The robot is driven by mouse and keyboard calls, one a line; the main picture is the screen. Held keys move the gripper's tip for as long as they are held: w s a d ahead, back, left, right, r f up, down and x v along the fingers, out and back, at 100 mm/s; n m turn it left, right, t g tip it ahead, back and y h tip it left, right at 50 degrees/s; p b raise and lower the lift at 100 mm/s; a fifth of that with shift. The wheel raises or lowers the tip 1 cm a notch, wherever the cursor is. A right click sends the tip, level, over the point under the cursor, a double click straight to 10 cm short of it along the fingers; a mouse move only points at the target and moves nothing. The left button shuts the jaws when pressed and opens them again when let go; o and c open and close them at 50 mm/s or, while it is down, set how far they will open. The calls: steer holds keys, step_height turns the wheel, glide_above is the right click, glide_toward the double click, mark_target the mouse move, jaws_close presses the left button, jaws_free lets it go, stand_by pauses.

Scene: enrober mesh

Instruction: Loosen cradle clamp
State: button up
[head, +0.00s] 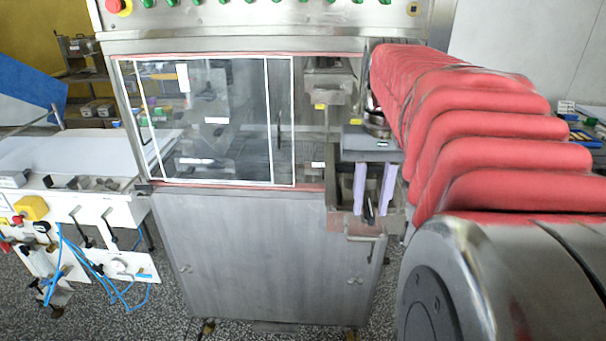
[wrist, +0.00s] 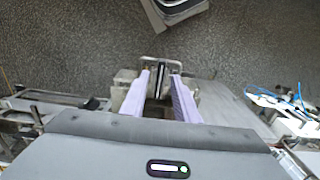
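My gripper (head: 372,211) points down at the right end of the machine, with its two lavender fingers apart. In the wrist view, my gripper (wrist: 160,74) has a dark upright piece between its fingers, which looks like the clamp's handle (wrist: 161,84). The handle (head: 369,207) also shows low between the fingers in the head view. Gaps show on both sides, so the fingers seem not to touch it. A grey metal bracket, perhaps the cradle (head: 343,222), surrounds this spot. The clamp's lower part is hidden by the fingers and my gripper's body.
The machine's glazed door (head: 215,120) stands left of my gripper, above a steel cabinet (head: 265,250). A white bench (head: 85,205) with blue hoses (head: 100,265) is at the far left. Open speckled floor (wrist: 70,45) lies beyond the bracket.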

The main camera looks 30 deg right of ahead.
steer(key=shift+c, duration=0.5)
jaws_close()
